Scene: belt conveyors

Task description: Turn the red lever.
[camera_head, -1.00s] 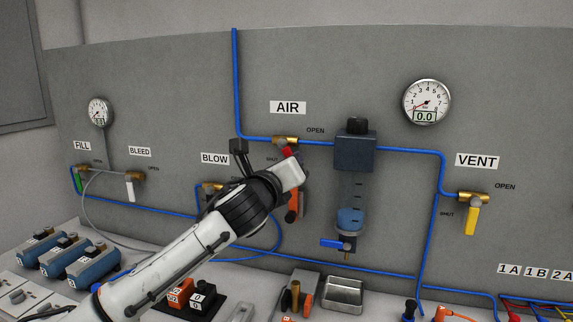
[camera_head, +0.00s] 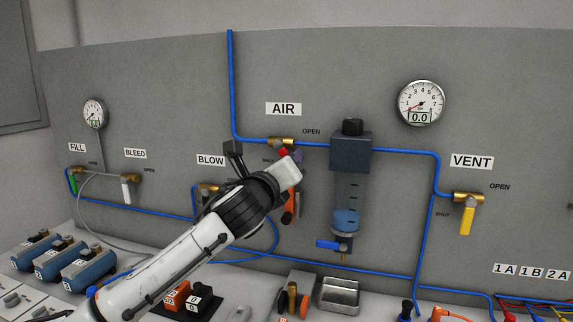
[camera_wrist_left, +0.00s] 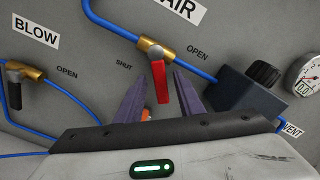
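The red lever (camera_wrist_left: 159,82) hangs down from the brass AIR valve (camera_wrist_left: 153,50) on the grey panel. Only a small red part of it (camera_head: 283,153) shows in the head view; my gripper hides the rest. My left gripper (camera_wrist_left: 160,88) is open, with its two purple fingers apart on either side of the lever in the wrist view. I see no clear contact between fingers and lever. In the head view my left gripper (camera_head: 298,157) is up at the panel just below the valve. My right gripper is not in view.
A filter unit (camera_head: 350,152) with a clear bowl stands just right of the gripper. The BLOW valve (camera_head: 207,190) is to the left, the yellow VENT lever (camera_head: 466,220) to the right. Blue tubes run across the panel. A metal tray (camera_head: 339,294) sits below.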

